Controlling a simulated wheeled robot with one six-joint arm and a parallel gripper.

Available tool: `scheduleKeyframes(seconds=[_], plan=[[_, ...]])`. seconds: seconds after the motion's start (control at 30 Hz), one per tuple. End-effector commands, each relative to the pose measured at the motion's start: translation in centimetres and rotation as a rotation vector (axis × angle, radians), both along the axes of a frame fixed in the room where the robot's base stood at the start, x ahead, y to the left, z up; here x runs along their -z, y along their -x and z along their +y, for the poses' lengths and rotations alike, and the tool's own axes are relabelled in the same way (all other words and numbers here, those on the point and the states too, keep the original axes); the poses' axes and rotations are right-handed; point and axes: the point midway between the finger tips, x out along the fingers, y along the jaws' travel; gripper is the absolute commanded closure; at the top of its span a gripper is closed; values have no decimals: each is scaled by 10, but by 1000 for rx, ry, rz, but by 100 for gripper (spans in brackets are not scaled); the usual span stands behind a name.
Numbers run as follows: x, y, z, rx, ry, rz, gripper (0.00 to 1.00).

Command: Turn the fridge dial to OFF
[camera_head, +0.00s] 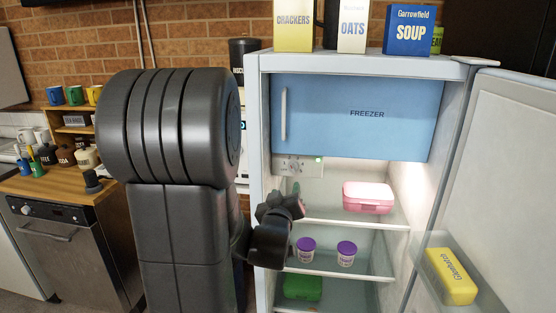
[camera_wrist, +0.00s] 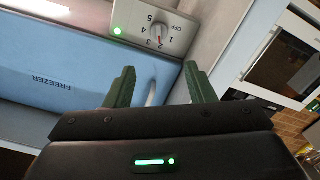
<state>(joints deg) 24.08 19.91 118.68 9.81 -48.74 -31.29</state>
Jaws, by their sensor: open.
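The fridge (camera_head: 257,120) stands with its door open to the right. Inside, below the blue freezer door (camera_head: 350,115), is a pale control panel (camera_head: 305,167) with a lit green light. In the wrist view the grey fridge dial (camera_wrist: 158,33) shows on this panel, with numbers 1 to 5 and OFF around it. Its red mark seems to point near 2. My gripper (camera_wrist: 160,68) is open and empty, its two green fingers apart and short of the dial in the picture. In the head view my gripper is inside the fridge just below the panel, its fingers partly hidden.
A pink box (camera_head: 367,197) sits on the upper shelf. Two purple-lidded tubs (camera_head: 306,250) stand on the shelf below, close to my wrist, above a green box (camera_head: 302,287). A yellow container (camera_head: 451,277) is in the door shelf. Boxes, including a soup box (camera_head: 409,30), stand on top.

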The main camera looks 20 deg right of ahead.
Motion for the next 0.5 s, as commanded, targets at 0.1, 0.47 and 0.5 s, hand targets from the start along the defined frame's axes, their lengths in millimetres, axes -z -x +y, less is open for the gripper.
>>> scheduleKeyframes(seconds=[0.1, 0.47, 0.5], plan=[[-2, -6, -5, 4, 6, -5, 51], [-3, -57, -36, 2, 2, -4, 51], [-2, -64, -40, 3, 2, -3, 51]])
